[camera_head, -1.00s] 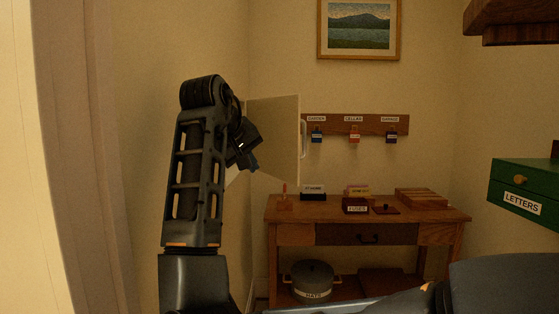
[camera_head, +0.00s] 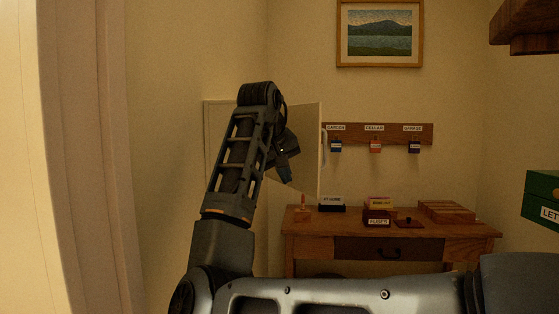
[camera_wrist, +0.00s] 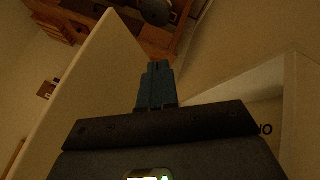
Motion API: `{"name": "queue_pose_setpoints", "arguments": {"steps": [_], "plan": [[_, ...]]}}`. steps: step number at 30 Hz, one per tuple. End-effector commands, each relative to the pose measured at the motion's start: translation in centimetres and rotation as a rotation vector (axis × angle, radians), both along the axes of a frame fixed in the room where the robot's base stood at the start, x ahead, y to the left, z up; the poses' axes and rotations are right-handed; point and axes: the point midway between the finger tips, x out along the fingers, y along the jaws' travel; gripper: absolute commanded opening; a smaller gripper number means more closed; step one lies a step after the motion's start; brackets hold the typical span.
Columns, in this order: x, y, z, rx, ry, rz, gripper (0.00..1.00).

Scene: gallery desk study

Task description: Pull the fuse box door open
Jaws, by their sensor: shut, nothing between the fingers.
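The fuse box door (camera_head: 307,130) is a pale panel standing open, swung out from the wall at the back left. Its white handle (camera_head: 324,147) is on the right edge. The box frame (camera_head: 213,140) shows left of my arm, which hides much of the opening. My gripper (camera_head: 285,174) is on the inner side of the door, not at the handle. In the wrist view the door (camera_wrist: 88,100) fills the left and the box edge (camera_wrist: 290,95) is at right. My closed, empty fingers (camera_wrist: 156,85) lie between them; contact with the door cannot be told.
A wooden desk (camera_head: 345,229) stands right of the door, with small boxes and a stamp on it. A key rack (camera_head: 395,129) with several tags hangs above. A green box (camera_head: 541,190) and a shelf (camera_head: 525,25) are at the right. A pale door frame (camera_head: 85,160) is at the left.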

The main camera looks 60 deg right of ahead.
Motion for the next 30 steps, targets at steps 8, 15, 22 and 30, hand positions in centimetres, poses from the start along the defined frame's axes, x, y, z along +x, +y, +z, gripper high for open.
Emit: {"name": "queue_pose_setpoints", "arguments": {"steps": [8, 15, 22, 30], "plan": [[-1.9, -2.9, -0.3, 0.001, 0.0, -0.001, 0.0], [-2.3, -3.5, -0.3, -0.001, 0.0, 0.0, 0.0], [-2.3, -3.5, -0.3, -0.001, 0.0, 0.0, 0.0], [-3.1, -5.9, 0.1, 0.001, 0.001, 0.006, 0.0]]}}
